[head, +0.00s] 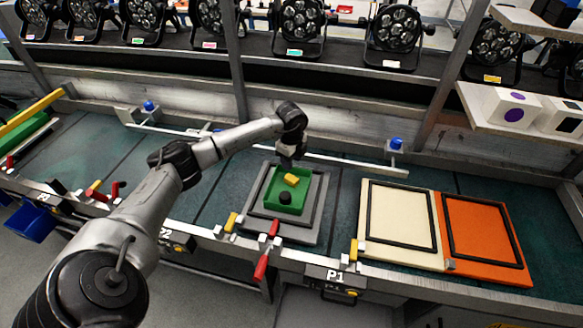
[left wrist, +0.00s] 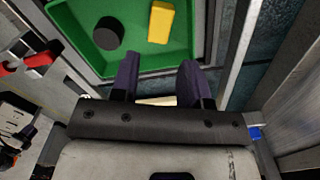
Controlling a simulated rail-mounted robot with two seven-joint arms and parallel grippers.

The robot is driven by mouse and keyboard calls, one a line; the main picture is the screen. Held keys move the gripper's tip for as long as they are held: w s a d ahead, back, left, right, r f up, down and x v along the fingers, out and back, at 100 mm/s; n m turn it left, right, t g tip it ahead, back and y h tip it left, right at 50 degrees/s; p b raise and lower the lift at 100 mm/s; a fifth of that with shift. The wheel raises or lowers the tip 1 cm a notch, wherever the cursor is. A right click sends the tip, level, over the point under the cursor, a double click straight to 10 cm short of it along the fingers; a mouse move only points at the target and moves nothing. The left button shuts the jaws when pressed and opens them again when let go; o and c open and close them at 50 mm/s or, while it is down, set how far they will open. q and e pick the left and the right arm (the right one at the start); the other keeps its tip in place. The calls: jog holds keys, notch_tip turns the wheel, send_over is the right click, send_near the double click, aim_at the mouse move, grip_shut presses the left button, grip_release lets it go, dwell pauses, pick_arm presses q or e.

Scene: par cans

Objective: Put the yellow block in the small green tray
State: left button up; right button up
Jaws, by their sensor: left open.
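The small green tray (head: 300,207) stands on a grey square base in the middle of the bench. The yellow block (head: 291,179) lies inside it, towards its back, beside a black round piece (head: 285,197). The left wrist view shows the yellow block (left wrist: 161,22) resting in the green tray (left wrist: 180,58), apart from my fingers. My left gripper (head: 288,163) is above the back edge of the tray. Its two dark fingers (left wrist: 158,80) are spread with nothing between them. My right gripper is not in view.
A cream panel (head: 401,253) and an orange panel (head: 487,268), each with a black frame, lie right of the tray. Red clamp handles (head: 261,266) stick up at the front edge. A metal rail (head: 345,164) runs behind the tray. The bench left of the tray is mostly clear.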

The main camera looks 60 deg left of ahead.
pick_arm(q)
jog(key=w+d+f+m+t+h, duration=0.1)
jog(key=w+d+m+t+h, duration=0.2)
jog(key=d, duration=0.8)
jog(key=w+d+f+m+t+h, duration=0.15)
jog(key=d+h, duration=0.35)
jog(key=d, duration=0.6)
jog(key=s+d+r+n+t+h, duration=0.2)
jog(key=d+r+n+t+h, duration=0.3)
jog(key=d+t, duration=0.65)
jog(key=s+a+f+n+g+y, duration=0.1)
jog(key=s+f+n+y, duration=0.1)
jog(key=s+n+y, duration=0.2)
jog(key=s+a+f+n+g+y, duration=0.1)
jog(key=s+f+n+y, duration=0.2)
jog(key=y, duration=0.3)
jog(key=s+a+f+n+y, duration=0.1)
jog(key=s+f+n+y, duration=0.1)
jog(key=s+n+y, duration=0.3)
jog(key=shift+f+g, duration=0.2)
jog(key=shift+g, duration=0.2)
jog(key=s+d+f+g+h, duration=0.1)
jog(key=s+d+f+g, duration=0.1)
jog(key=s, duration=0.7)
jog(key=s+d+f+g+h, duration=0.1)
jog(key=s+d+f+g, duration=0.1)
jog(key=s+g, duration=0.5)
jog(key=shift+s+d+f+m+g, duration=0.35)
jog(key=shift+s+f+m, duration=0.1)
jog(key=shift+s+f, duration=0.5)
